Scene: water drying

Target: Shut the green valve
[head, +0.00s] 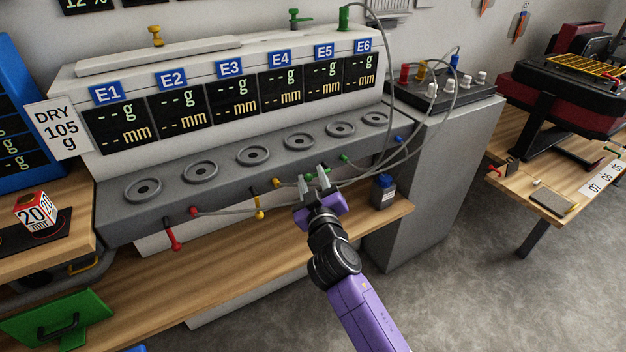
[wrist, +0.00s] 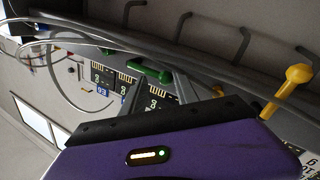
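A green valve handle (head: 311,177) is on the front of the grey bench unit, right of the yellow valve, and my gripper hides part of it. It also shows in the wrist view as a green bar (wrist: 152,71) lying across, just beyond my fingertips. My gripper (head: 312,177) is open, with its two grey fingers apart on either side of the handle in the head view. The wrist view shows the fingers (wrist: 158,85) spread and nothing clearly held. Whether a finger touches the handle cannot be told.
A yellow valve (head: 259,203) and a red valve (head: 173,236) hang along the same front edge. Grey hoses (head: 375,178) run close by on the right.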

